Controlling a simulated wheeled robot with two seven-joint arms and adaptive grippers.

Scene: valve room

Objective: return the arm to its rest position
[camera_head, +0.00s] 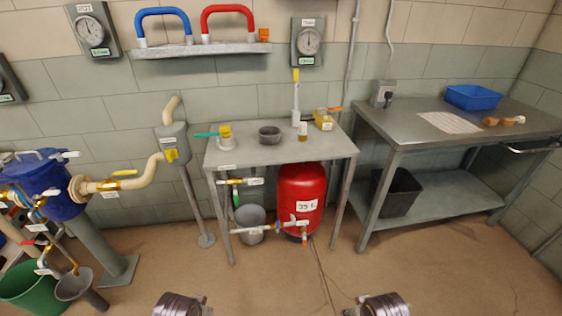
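Two ribbed metal parts of my own arms show at the bottom edge, the left arm's (180,305) left of centre and the right arm's (384,304) right of centre. Both are cut off by the picture's lower border. No gripper fingers show, so neither gripper's state can be seen. Both arm parts appear low, over the floor, in front of the small table (270,152) and apart from it. No object shows in contact with either arm.
A red tank (301,200) and a grey bucket (250,222) stand under the small table. A workbench (425,128) with a blue bin (473,97) is at right. A blue vessel (45,185) with pipes and a green tub (28,288) are at left. The front floor is clear.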

